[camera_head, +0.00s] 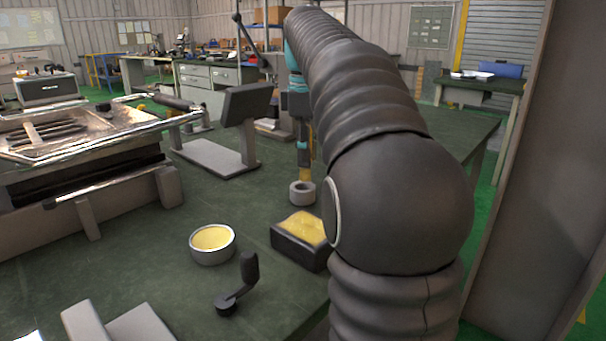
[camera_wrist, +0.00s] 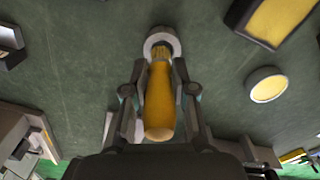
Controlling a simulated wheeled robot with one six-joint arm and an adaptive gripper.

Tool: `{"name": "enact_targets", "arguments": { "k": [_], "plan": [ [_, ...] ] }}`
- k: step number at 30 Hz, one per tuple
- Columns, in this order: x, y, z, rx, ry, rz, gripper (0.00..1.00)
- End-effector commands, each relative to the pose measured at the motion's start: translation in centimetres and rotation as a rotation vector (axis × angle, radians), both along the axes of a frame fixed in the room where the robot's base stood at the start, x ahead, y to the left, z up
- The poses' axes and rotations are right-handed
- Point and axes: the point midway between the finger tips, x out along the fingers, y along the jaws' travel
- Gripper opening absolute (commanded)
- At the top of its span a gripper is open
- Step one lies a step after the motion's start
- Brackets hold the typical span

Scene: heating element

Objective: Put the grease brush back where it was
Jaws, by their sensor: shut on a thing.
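The grease brush (camera_wrist: 159,100), with a yellow handle, is between the fingers of my gripper (camera_wrist: 162,74) in the wrist view. My gripper is shut on it. In the head view, my gripper (camera_head: 303,148) points down and the yellow of the brush (camera_head: 305,174) shows below it, upright. A small grey ring-shaped holder (camera_head: 302,197) stands on the green table directly below the brush. It also shows at the brush's far end in the wrist view (camera_wrist: 162,35). I cannot tell whether the brush's lower end is inside the ring or just above it.
A black box of yellow grease (camera_head: 300,240) and a round tin of yellow grease (camera_head: 213,243) stand nearby on the green table (camera_head: 150,275). A black-handled crank (camera_head: 238,285) is in front. A grey stand (camera_head: 235,130) is behind, and a metal tray machine (camera_head: 75,150) at left.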

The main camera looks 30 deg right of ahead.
Motion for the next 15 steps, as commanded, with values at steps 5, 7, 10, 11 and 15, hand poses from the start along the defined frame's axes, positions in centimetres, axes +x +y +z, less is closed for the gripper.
{"name": "enact_targets", "arguments": {
  "k": [5, 7, 10, 11, 15],
  "plan": [
    [0.4, 0.7, -0.8, 0.000, 0.000, -0.001, 0.00],
    [0.4, 0.7, -1.8, 0.001, 0.002, -0.002, 0.00],
    [0.4, 0.7, -3.2, 0.001, 0.002, -0.002, 0.00],
    [0.4, 0.7, -3.6, 0.001, 0.002, -0.002, 0.00],
    [0.4, 0.7, -4.5, 0.000, 0.000, -0.002, 0.00]
  ]
}}
